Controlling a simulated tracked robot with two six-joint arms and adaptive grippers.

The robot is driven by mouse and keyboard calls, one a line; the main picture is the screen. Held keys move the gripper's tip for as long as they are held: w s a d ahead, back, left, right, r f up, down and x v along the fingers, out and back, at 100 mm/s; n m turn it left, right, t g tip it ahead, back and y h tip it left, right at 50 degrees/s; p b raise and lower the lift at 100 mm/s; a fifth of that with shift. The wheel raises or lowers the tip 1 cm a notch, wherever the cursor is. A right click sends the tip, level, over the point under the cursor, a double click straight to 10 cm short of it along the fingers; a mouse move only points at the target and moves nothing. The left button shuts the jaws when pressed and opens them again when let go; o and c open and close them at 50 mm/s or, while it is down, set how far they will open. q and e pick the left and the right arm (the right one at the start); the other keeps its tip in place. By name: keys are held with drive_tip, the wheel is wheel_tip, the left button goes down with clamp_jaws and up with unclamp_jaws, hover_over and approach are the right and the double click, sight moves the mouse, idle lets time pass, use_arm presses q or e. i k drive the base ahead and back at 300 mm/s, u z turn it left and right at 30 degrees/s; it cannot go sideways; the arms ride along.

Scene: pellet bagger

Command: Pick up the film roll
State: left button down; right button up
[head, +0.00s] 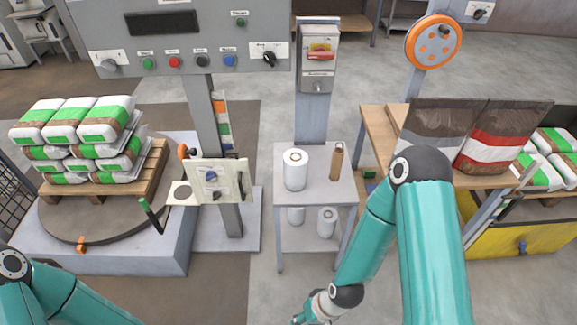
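A white film roll (295,170) stands upright on the top of a small grey stand (318,190) in the middle of the head view. My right arm comes in from the lower right and bends down to the bottom edge, in front of and below the stand. Its gripper is cut off below the picture. Only a piece of my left arm shows at the bottom left corner, and its gripper is outside the picture.
A brown, slim upright item (336,161) stands right of the roll. A control post (312,110) rises behind the stand. A hanging switch panel (222,182) is to its left, with pallet-stacked bags (80,135) farther left. A wooden table (380,130) with large bags is right.

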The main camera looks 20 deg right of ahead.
sight(295, 160)
drive_tip(key=i, duration=0.9)
